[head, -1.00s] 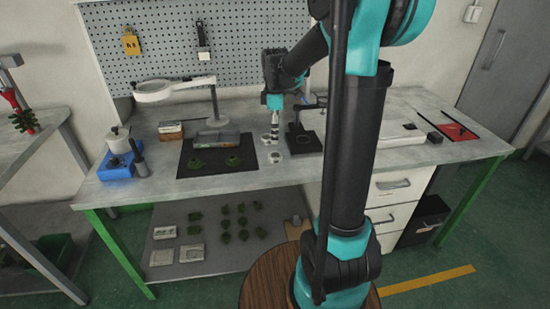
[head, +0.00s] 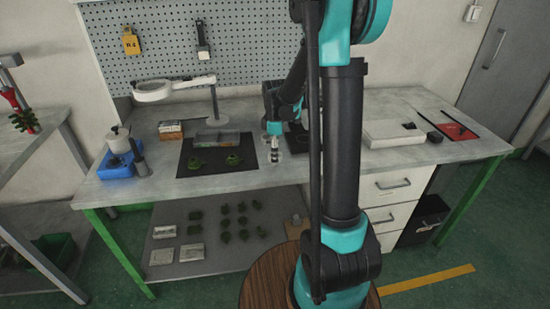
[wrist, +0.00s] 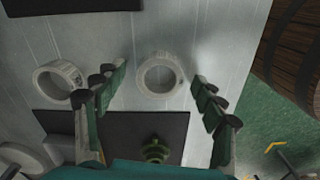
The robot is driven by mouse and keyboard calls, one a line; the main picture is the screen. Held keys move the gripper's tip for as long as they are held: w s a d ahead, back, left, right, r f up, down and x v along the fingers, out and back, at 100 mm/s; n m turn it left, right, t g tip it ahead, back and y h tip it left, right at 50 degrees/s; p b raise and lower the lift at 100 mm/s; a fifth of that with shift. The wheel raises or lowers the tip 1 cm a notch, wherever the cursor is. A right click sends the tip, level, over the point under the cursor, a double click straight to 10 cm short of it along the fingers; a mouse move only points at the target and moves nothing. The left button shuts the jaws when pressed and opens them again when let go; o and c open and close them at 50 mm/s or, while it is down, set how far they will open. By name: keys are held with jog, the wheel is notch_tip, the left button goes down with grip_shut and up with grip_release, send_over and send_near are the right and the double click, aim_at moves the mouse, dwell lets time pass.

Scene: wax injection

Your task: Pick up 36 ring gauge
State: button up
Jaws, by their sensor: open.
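In the wrist view, two pale ring gauges lie on the grey bench top. One ring (wrist: 160,76) lies between my gripper's fingertips, which stand apart on either side of it. The other ring (wrist: 60,80) is to the left, outside the left finger, with small dark markings that I cannot read. I cannot tell which of them is marked 36. My gripper (wrist: 161,80) is open and empty. In the head view my gripper (head: 275,155) points down over the bench, just right of the black mat, and largely hides the rings.
The black mat (head: 185,171) holds green pieces, one of them (wrist: 153,150) showing close in the wrist view. A magnifier lamp (head: 175,88) and a blue-based pot (head: 118,165) stand to the left. A white box (head: 392,133) lies right of my arm.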

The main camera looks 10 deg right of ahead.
jog(key=c, duration=1.4)
jog(key=shift+r, duration=0.15)
